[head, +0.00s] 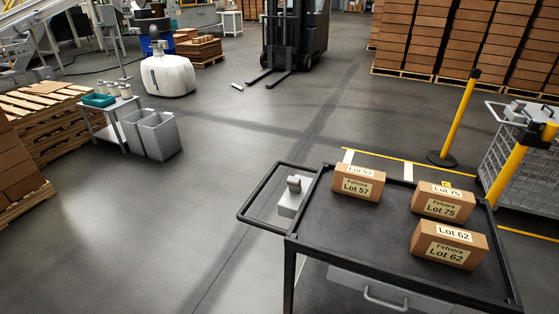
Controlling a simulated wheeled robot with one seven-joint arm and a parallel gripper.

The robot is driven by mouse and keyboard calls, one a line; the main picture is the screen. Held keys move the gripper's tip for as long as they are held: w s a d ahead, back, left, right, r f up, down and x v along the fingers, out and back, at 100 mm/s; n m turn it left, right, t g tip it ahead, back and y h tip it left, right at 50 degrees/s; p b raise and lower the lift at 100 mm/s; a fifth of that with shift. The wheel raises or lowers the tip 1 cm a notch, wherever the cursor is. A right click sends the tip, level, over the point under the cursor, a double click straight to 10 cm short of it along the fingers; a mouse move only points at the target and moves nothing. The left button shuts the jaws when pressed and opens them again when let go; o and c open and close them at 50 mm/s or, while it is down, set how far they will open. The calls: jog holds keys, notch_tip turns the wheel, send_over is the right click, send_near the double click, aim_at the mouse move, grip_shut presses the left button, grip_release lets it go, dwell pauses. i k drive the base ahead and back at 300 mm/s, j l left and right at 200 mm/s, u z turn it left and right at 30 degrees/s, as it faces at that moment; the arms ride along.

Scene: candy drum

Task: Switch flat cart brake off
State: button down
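The flat cart (330,228) stands at the lower right, with a black top and a black tubular handle (262,190) on its left end. A grey box with a short lever (294,188), which looks like the brake, sits by the handle. The lever sticks up; I cannot tell which setting it is in. Three brown cartons lie on the top: Lot 57 (359,183), Lot 75 (443,202) and Lot 62 (448,246). My gripper is not in view.
A wire cage cart (530,155) stands at the right, beside yellow posts (459,112). A forklift (293,45) and stacked cartons (455,40) are at the back. A small side table (108,108) and grey bins (152,134) stand left. The floor left of the flat cart is clear.

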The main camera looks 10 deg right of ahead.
aim_at(295, 183)
jog(key=i+l, duration=0.1)
jog(key=i, duration=0.85)
